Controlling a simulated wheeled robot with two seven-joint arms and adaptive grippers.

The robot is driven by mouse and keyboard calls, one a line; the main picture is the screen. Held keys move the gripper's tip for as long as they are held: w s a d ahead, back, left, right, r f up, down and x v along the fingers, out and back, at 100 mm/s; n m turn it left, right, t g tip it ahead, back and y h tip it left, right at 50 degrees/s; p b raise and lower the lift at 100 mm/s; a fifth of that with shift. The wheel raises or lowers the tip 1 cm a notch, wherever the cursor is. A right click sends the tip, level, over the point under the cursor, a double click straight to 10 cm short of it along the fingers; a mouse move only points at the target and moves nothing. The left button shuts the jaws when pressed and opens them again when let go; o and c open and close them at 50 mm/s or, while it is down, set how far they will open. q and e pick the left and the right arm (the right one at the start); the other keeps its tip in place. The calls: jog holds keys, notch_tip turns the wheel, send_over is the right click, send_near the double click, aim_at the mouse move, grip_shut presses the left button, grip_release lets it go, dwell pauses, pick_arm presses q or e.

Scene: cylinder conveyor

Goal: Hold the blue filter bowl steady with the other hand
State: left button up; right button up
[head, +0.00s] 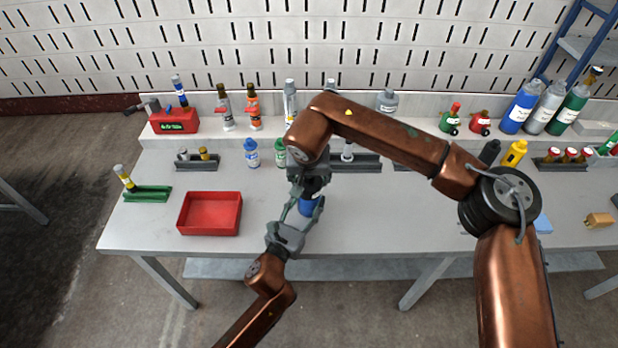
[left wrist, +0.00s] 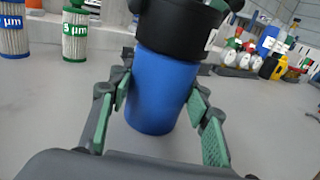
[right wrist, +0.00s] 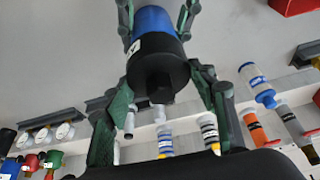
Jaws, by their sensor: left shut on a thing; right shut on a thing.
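The blue filter bowl (head: 308,205) is upright under a black filter head (left wrist: 178,38), near the front middle of the bench. My left gripper (left wrist: 160,95) is shut on the bowl, with a green-padded finger on each side of it. My right gripper (right wrist: 158,85) is shut on the black head from above. In the right wrist view the bowl (right wrist: 153,20) lies beyond the head, between the left fingers. Bowl and head meet with no visible gap.
A red tray (head: 210,232) lies to the left of my grippers, with a green holder (head: 148,193) beyond it. Blue (head: 251,154) and green (head: 281,152) filter cartridges stand behind. Bottles line the back shelf. The bench front right of the bowl is clear.

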jog(key=c, duration=0.3)
jog(key=o, duration=1.5)
